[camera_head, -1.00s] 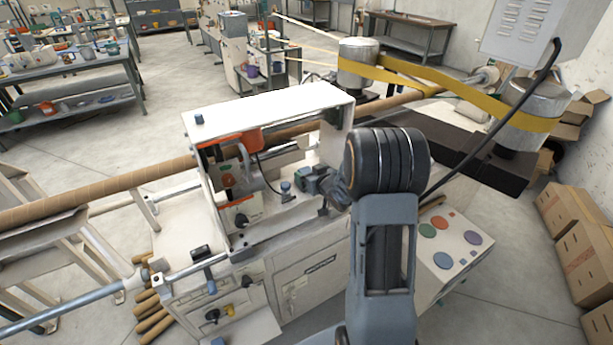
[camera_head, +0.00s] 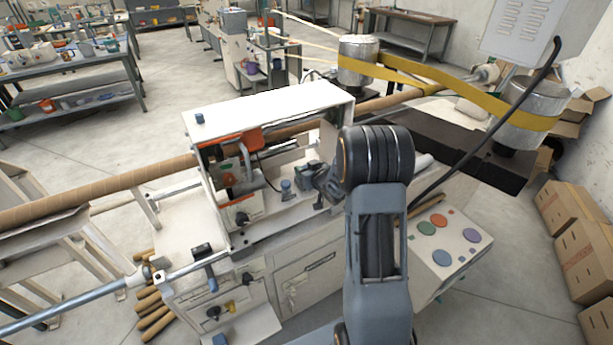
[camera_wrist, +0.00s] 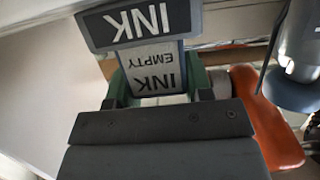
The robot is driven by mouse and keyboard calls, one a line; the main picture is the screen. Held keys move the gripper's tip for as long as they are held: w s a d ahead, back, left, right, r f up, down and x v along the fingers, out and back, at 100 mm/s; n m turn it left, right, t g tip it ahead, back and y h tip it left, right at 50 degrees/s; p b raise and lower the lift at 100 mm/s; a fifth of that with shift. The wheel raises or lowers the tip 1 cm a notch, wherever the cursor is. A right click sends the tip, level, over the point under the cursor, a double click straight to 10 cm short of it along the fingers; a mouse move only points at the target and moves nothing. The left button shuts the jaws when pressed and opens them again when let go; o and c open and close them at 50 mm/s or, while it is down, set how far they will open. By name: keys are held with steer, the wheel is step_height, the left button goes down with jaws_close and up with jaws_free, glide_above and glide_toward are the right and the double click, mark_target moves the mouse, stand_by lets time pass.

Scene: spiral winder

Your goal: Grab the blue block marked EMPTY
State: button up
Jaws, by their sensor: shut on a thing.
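The block marked EMPTY (camera_wrist: 153,72) shows in the wrist view with upside-down "INK" and "EMPTY" lettering on pale labels and a dark blue-grey edge. My gripper (camera_wrist: 160,88) is shut on it, with a greenish finger on either side. In the head view my gripper (camera_head: 312,178) is inside the open bay of the white winder machine (camera_head: 262,106), coming in from the right. There the block is small and dark between the fingers, and its lettering cannot be read.
A small blue knob-like part (camera_head: 286,187) stands on the bay floor left of my gripper. An orange part (camera_wrist: 268,125) is close on the right in the wrist view. The machine's top cover and a long brown tube (camera_head: 110,188) border the bay.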

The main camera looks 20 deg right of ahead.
steer(key=shift+c, duration=1)
steer(key=shift+r, duration=0.1)
